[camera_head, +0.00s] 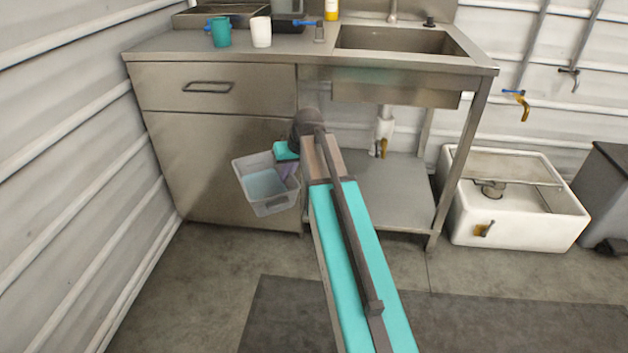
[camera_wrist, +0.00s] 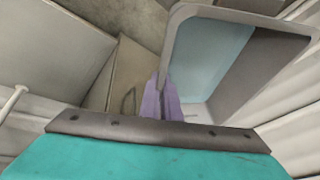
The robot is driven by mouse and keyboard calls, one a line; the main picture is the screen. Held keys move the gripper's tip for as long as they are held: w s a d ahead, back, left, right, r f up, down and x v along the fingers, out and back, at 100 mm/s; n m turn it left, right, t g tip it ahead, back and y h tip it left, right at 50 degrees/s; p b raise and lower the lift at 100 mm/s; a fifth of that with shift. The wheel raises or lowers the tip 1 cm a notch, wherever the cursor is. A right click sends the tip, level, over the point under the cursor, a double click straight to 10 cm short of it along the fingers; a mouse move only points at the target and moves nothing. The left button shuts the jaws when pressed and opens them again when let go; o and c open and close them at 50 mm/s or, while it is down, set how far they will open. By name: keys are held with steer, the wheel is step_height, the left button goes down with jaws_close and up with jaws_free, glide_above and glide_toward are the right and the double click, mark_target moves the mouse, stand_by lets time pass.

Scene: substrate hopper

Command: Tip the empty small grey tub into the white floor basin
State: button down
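The small grey tub (camera_head: 266,205) hangs in the air in front of the steel cabinet, left of my arm, roughly upright. A flat pale-blue area shows inside it and looks like liquid, so it does not look empty. My gripper (camera_head: 287,170) is at the tub's right rim. In the wrist view the purple fingers (camera_wrist: 163,100) are closed over the rim of the tub (camera_wrist: 207,12), one finger partly hidden behind the wall. The white floor basin (camera_head: 515,230) stands on the floor at the right, well away from the tub, with a brass tap at its front.
A steel sink bench (camera_head: 400,55) with a lower shelf (camera_head: 385,190) and legs stands between the tub and the basin. A teal mug (camera_head: 221,32) and a white cup (camera_head: 261,32) stand on top. A dark grey bin (camera_head: 605,180) is right of the basin. The floor in front is clear.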

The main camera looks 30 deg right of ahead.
steer(key=a+r, duration=0.3)
steer(key=a, duration=0.5)
steer(key=a+r+n, duration=0.1)
steer(key=a+r, duration=0.3)
steer(key=a, duration=0.4)
steer(key=shift+w+a+r+y, duration=0.2)
steer(key=shift+a+r+y, duration=0.1)
steer(key=shift+a, duration=0.1)
steer(key=shift+s+f, duration=0.1)
